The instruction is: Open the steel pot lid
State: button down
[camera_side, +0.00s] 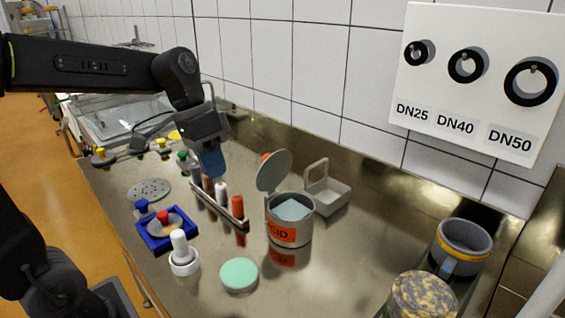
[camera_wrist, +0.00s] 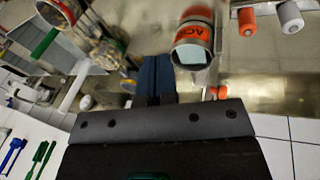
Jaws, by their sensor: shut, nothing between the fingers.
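The steel pot (camera_side: 289,232) stands on the steel bench with an orange label; its label and open mouth also show in the wrist view (camera_wrist: 194,40). Its round grey lid (camera_side: 274,170) stands raised and tilted up at the left rear of the rim, so the pot is open. Pale blue content shows inside. In the wrist view I cannot clearly make out the lid. My gripper (camera_side: 211,165) is up and to the left of the lid, apart from it. Its blue fingers (camera_wrist: 155,78) are shut and empty.
A rack (camera_side: 220,205) with several bottles stands left of the pot, below my gripper. A grey handled caddy (camera_side: 333,198) is close behind the pot. A green disc (camera_side: 239,274) lies in front. A grey-blue mug (camera_side: 463,240) and speckled jar (camera_side: 424,297) stand right.

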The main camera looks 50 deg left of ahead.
jog(key=s+d+n+t+y, duration=0.1)
jog(key=s+y, duration=0.1)
jog(key=s, duration=0.2)
jog(key=w+d+r+t+y, duration=0.1)
jog(key=w+r+y, duration=0.2)
jog(key=w, duration=0.2)
jog(key=g+y, duration=0.3)
send_near(282, 162)
jog(key=s+d, duration=0.3)
jog(key=d, duration=0.3)
jog(key=shift+n+y, duration=0.3)
jog(key=shift+n, duration=0.2)
jog(key=shift+w+a+f, duration=0.2)
jog(key=shift+a+f, duration=1.05)
jog(key=shift+a, duration=0.05)
jog(key=shift+w+a+f, duration=0.2)
jog(key=shift+a+f, duration=1.05)
jog(key=shift+f, duration=0.05)
jog(key=shift+w+a+f, duration=0.2)
jog(key=shift+a+f, duration=1.05)
jog(key=shift+a, duration=0.05)
